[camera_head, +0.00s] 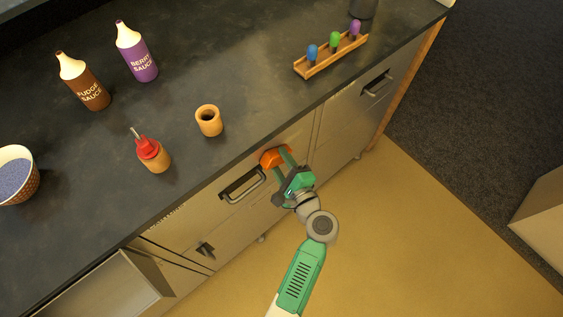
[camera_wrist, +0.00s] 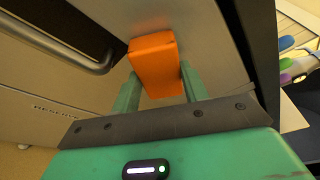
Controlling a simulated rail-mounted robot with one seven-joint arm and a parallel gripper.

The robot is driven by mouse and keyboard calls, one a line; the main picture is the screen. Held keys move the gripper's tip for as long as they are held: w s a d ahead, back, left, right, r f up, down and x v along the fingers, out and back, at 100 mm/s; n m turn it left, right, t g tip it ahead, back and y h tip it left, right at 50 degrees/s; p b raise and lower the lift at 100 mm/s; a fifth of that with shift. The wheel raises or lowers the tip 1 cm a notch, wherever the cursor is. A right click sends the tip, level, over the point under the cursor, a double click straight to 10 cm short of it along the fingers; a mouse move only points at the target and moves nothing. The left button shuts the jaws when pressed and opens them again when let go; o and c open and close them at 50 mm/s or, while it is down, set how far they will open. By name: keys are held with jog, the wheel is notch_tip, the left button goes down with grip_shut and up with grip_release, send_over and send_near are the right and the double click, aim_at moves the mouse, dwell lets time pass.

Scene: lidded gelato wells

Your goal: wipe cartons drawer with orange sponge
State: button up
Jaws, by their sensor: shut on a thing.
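The orange sponge (camera_head: 273,158) is between the fingers of my gripper (camera_head: 282,162), which is shut on it. The sponge is at the upper right part of a metal drawer front (camera_head: 222,205), right of its dark bar handle (camera_head: 243,184). In the wrist view the sponge (camera_wrist: 156,66) shows between both green fingers, close to the metal front; I cannot tell whether it touches. The handle (camera_wrist: 75,50) is to its left there. A label reading "RESERVE" (camera_wrist: 54,112) shows on a panel. I cannot read a cartons label.
The dark counter (camera_head: 230,60) above holds a fudge bottle (camera_head: 82,82), a berry bottle (camera_head: 137,52), a red-topped dispenser (camera_head: 152,153), a wooden cup (camera_head: 209,121) and a wooden rack (camera_head: 325,61). An open metal drawer (camera_head: 110,290) juts out at lower left. The floor (camera_head: 400,240) is clear.

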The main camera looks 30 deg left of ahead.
aim_at(291, 152)
jog(key=shift+w+d+b, duration=0.25)
jog(key=shift+w+b, duration=0.1)
jog(key=shift+w, duration=0.25)
jog(key=shift+w+d+b, duration=0.3)
jog(key=shift+w, duration=0.35)
jog(key=shift+w+d+b, duration=0.25)
jog(key=shift+w+b, duration=0.1)
jog(key=shift+w, duration=0.25)
jog(key=shift+w+d+f+b, duration=0.1)
jog(key=shift+w+d+b, duration=0.15)
jog(key=shift+w+b, duration=0.4)
jog(key=shift+w+d+f+b, duration=0.1)
jog(key=shift+w+d+b, duration=0.15)
jog(key=shift+w+b, duration=0.35)
jog(key=shift+w+d+r, duration=0.15)
jog(key=shift+w+d, duration=0.05)
jog(key=shift+w, duration=0.4)
jog(key=shift+d+r, duration=0.1)
jog(key=shift+d, duration=0.1)
jog(key=s+d+p, duration=0.1)
jog(key=s+d, duration=0.2)
jog(key=d, duration=0.4)
jog(key=shift+p, duration=0.35)
